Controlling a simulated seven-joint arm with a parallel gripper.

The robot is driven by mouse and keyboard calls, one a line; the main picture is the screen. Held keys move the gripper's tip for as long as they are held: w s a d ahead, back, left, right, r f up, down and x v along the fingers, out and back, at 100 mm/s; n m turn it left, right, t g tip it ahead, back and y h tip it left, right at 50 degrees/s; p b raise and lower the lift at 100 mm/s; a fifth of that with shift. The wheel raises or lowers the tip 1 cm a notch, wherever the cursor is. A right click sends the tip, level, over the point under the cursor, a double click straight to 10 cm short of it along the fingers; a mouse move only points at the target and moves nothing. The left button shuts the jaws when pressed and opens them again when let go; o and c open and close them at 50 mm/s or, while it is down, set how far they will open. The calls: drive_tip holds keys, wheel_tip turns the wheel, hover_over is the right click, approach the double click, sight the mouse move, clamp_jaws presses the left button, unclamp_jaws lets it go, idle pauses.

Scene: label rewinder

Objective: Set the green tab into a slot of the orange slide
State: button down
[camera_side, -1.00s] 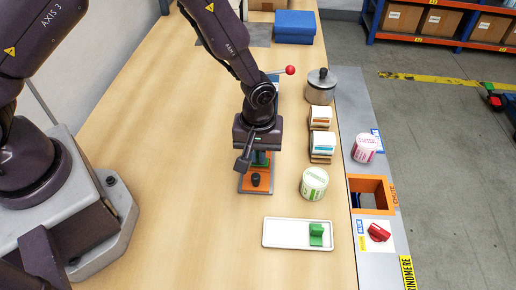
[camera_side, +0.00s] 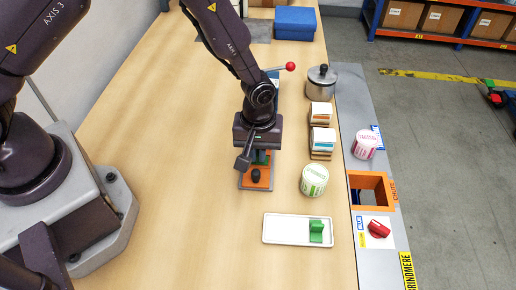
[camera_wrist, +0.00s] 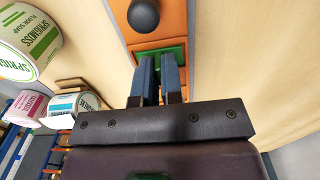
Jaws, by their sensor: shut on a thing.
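The orange slide (camera_side: 256,183) lies on the table below my gripper (camera_side: 262,154), with a black knob (camera_side: 256,175) on its near end. It also shows in the wrist view (camera_wrist: 159,26). My gripper (camera_wrist: 158,62) points down with its blue fingers close together, shut on a green tab (camera_wrist: 163,50) at the slide. The fingers hide much of this tab, and I cannot tell how deep it sits in a slot. A second green tab (camera_side: 317,231) stands at the right end of the white tray (camera_side: 285,231).
A green-labelled tub (camera_side: 315,180) stands close to the right of the slide. An orange chute frame (camera_side: 392,193) is at the right. The table left of the slide is clear.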

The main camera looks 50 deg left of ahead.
drive_tip(key=c, duration=1.2)
unclamp_jaws()
drive_tip(key=shift+r, duration=0.1)
wheel_tip(320, 180, up, 13)
drive_tip(key=shift+f, duration=0.1)
